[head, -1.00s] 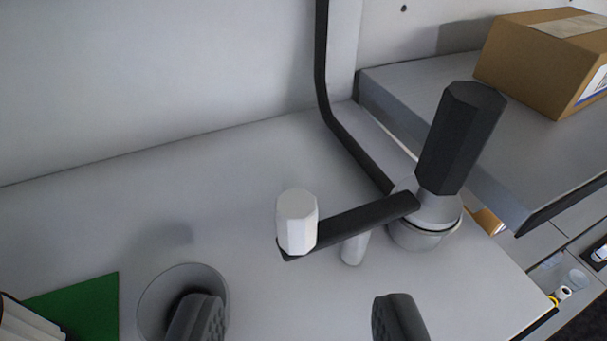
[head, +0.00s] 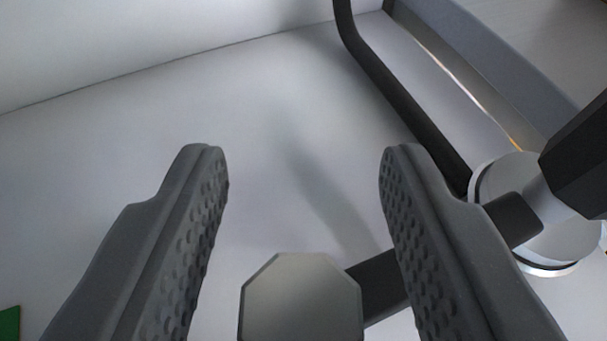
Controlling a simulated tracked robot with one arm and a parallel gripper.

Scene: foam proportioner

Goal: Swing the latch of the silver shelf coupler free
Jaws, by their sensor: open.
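The silver coupler (head: 552,243) is at the right on the pale shelf, with a dark faceted handle (head: 585,160) rising from it, cut by the right edge. Its dark latch arm (head: 380,285) runs left from the coupler, passing behind my right finger. At the arm's left end is a pale eight-sided knob (head: 301,303), seen from above at the bottom centre. My gripper (head: 303,165) is open, its fingers wide apart. The knob shows between the two fingers, nearer their bases than their tips in the picture, with a gap on each side. I see no contact.
A black bent bar (head: 385,85) runs from the top down to the coupler. A grey raised ledge (head: 480,55) is at the upper right. The pale shelf surface (head: 270,120) is clear beyond my fingertips. A green corner (head: 9,324) shows at lower left.

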